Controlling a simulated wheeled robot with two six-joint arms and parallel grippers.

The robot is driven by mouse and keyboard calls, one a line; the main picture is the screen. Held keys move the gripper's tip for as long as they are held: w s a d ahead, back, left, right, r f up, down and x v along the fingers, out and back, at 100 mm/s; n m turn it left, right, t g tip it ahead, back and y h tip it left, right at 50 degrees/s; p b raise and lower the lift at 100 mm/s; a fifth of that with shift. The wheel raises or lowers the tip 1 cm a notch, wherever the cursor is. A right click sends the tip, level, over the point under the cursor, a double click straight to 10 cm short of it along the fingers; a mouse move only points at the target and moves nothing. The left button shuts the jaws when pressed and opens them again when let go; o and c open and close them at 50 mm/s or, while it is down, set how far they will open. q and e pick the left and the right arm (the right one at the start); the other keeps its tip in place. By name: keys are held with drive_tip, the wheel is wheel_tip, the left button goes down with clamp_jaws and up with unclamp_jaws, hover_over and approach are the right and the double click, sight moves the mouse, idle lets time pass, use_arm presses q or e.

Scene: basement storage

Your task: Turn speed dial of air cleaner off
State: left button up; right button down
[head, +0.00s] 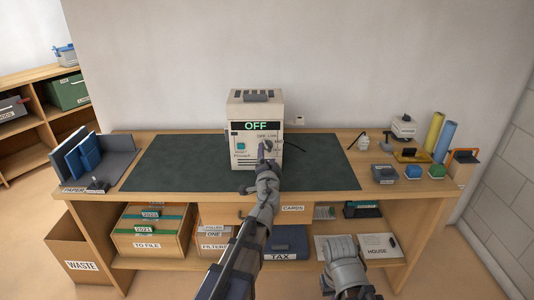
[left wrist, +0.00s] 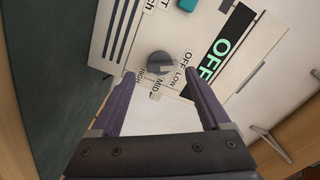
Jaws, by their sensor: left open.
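The air cleaner (head: 242,112) is a cream box standing on the dark mat. Its display (head: 256,126) reads OFF in green, and shows again in the left wrist view (left wrist: 224,47). The grey round speed dial (left wrist: 159,65) sits among the labels OFF, LOW, MID and HIGH. Its light mark seems to face the OFF and LOW side, but the exact setting is hard to read. My left gripper (head: 267,156) is open in front of the dial, with its fingers (left wrist: 160,84) either side of it in the wrist view. Contact cannot be told. My right gripper (head: 345,262) hangs low at the bench front, its fingers unclear.
The dark mat (head: 180,165) is clear on both sides of the air cleaner. A paper sorter (head: 112,160) stands at the left end of the bench. Small blocks, a lamp-like item and yellow and blue rolls (head: 445,140) crowd the right end. Boxes fill the shelf below.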

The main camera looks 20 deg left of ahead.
use_arm(q)
drive_tip(key=v, duration=0.4)
drive_tip(key=shift+s, duration=0.25)
drive_tip(key=s+d+n+g+h+p, duration=0.1)
drive_tip(key=s+d+g+p, duration=0.4)
drive_tip(key=s, duration=0.4)
drive_tip(key=s+d+n+g+h+p, duration=0.1)
drive_tip(key=s+d+g+p, duration=0.3)
drive_tip(key=s+p, duration=0.6)
drive_tip(key=s+d+n+g+h+p, duration=0.1)
drive_tip(key=s+d+n+g+p, duration=0.2)
drive_tip(key=s+d+g+p, duration=0.2)
drive_tip(key=s+g+p, duration=0.2)
drive_tip(key=s+g, duration=0.1)
drive_tip(key=s, duration=0.1)
drive_tip(key=shift+s+d+r+g+h+p, duration=0.25)
drive_tip(key=shift+d+r+g+h+p, duration=0.05)
drive_tip(key=shift+r+h, duration=0.1)
